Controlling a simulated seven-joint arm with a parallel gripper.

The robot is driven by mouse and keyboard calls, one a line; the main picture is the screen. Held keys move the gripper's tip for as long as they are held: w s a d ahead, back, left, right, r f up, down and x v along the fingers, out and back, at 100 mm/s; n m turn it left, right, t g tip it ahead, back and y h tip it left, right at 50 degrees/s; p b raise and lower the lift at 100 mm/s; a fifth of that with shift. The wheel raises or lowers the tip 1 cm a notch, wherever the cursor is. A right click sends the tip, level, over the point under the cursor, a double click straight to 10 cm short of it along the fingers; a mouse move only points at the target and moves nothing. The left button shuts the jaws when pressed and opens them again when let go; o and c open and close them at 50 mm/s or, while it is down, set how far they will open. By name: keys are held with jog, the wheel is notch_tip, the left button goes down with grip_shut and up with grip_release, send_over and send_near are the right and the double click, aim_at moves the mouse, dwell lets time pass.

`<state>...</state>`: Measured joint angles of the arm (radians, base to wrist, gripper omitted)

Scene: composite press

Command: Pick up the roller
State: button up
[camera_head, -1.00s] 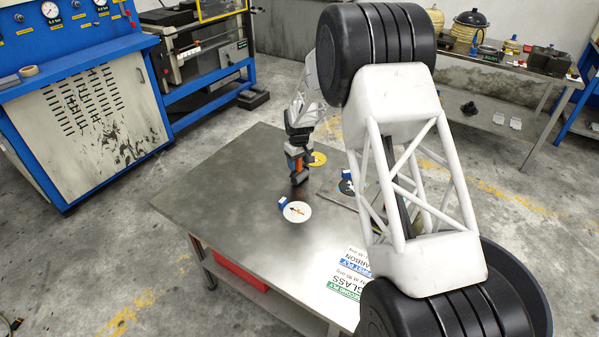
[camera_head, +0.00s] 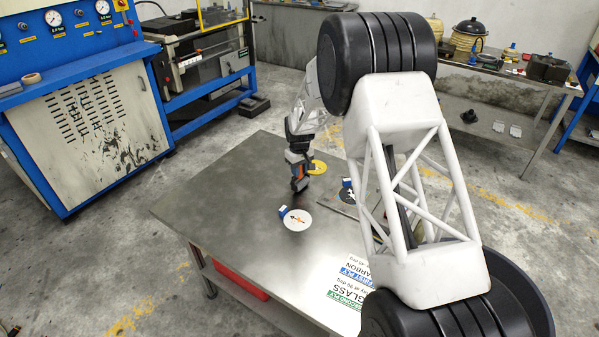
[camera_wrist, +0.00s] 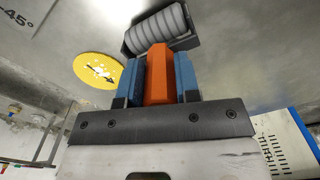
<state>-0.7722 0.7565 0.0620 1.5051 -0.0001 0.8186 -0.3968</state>
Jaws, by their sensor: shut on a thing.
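The roller (camera_wrist: 158,27) has a ribbed grey cylinder in a dark frame and an orange handle (camera_wrist: 158,75). My gripper (camera_wrist: 158,85) is shut on the orange handle, with a blue finger pad on each side in the wrist view. In the head view my gripper (camera_head: 299,180) is over the metal table (camera_head: 225,200), behind the white disc. The roller is small and dark there, and I cannot tell whether it touches the table.
A white disc (camera_head: 297,220) with a blue block (camera_head: 283,211) lies on the table. A yellow disc (camera_head: 317,168) lies behind, also in the wrist view (camera_wrist: 98,70). Printed ply sheets (camera_head: 345,282) lie at the front right. The table's left part is clear.

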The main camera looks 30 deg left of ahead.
notch_tip(320, 180, up, 2)
jog(key=shift+r, duration=0.6)
jog(key=s+d+r, duration=0.1)
jog(key=s+d, duration=1)
jog(key=shift+s+r, duration=0.15)
jog(key=shift+s, duration=0.15)
jog(key=o, duration=0.5)
jog(key=c, duration=0.4)
jog(key=w+d+r, duration=0.1)
jog(key=w+d, duration=0.2)
jog(key=w, duration=0.3)
jog(key=w+d+r, duration=0.1)
jog(key=w+d, duration=0.2)
jog(key=w, duration=0.3)
jog(key=w+d+r, duration=0.1)
jog(key=w+d, duration=0.2)
jog(key=w, duration=0.4)
jog(key=shift+d+r, duration=0.2)
jog(key=shift+d, duration=0.15)
jog(key=shift+c, duration=0.2)
